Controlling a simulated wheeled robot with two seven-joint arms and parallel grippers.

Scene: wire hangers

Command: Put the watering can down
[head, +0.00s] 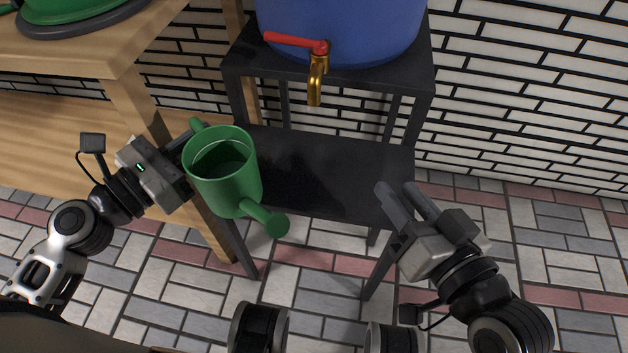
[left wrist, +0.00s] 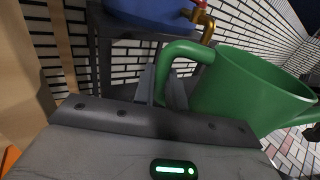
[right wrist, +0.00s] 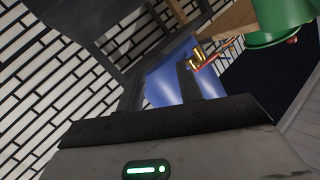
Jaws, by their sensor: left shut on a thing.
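The green watering can (head: 250,185) hangs in front of the black stand, over its lower shelf, with its mouth up and its spout toward the front right. Its handle shows in the left wrist view (left wrist: 180,50). My left gripper (head: 188,143) is shut on the handle at the can's left side; the can partly hides the fingertips. Whether the can touches the shelf is hard to tell. My right gripper (head: 396,187) is open and empty at the right of the shelf. Part of the can shows in the right wrist view (right wrist: 280,15).
A blue water barrel (head: 345,25) with a red-handled brass tap (head: 316,75) stands on the black stand (head: 325,185). The lower shelf is bare right of the can. A wooden table (head: 90,55) stands left, holding a green object (head: 75,12). Tiled floor lies in front.

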